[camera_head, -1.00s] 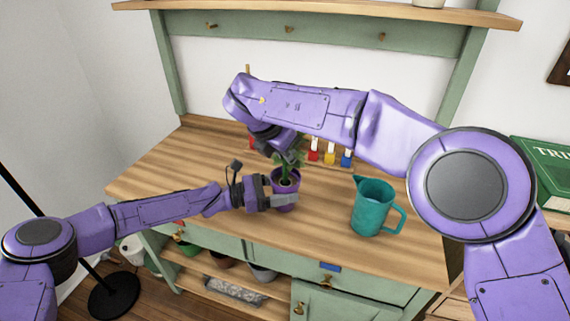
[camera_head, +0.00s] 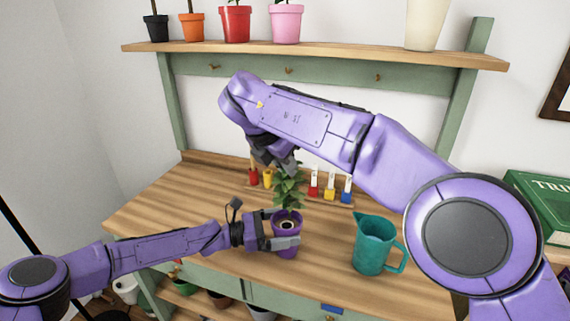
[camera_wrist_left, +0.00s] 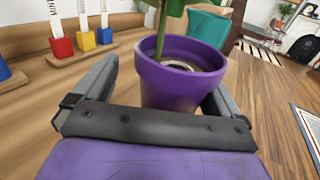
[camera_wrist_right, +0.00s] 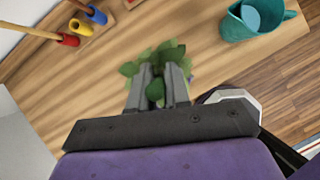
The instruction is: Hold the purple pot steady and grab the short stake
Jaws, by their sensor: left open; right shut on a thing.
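The purple pot (camera_head: 287,251) stands on the wooden bench with a leafy plant (camera_head: 289,190) in it. The pot's rim (camera_wrist_left: 187,37) shows in the left wrist view. My left gripper (camera_head: 285,232) is open, with one finger on each side of the pot; contact is unclear. My right gripper (camera_head: 284,166) is above the pot, pointing down at the plant's top. In the right wrist view its fingers (camera_wrist_right: 159,70) are close together among the leaves. What lies between them is mostly hidden by leaves. I cannot pick out the short stake.
A teal jug (camera_head: 372,245) stands to the right of the pot. Red, yellow and blue blocks (camera_head: 330,192) with upright pieces stand in a rack behind. A shelf (camera_head: 330,56) with several pots crosses above. The bench's left part is clear.

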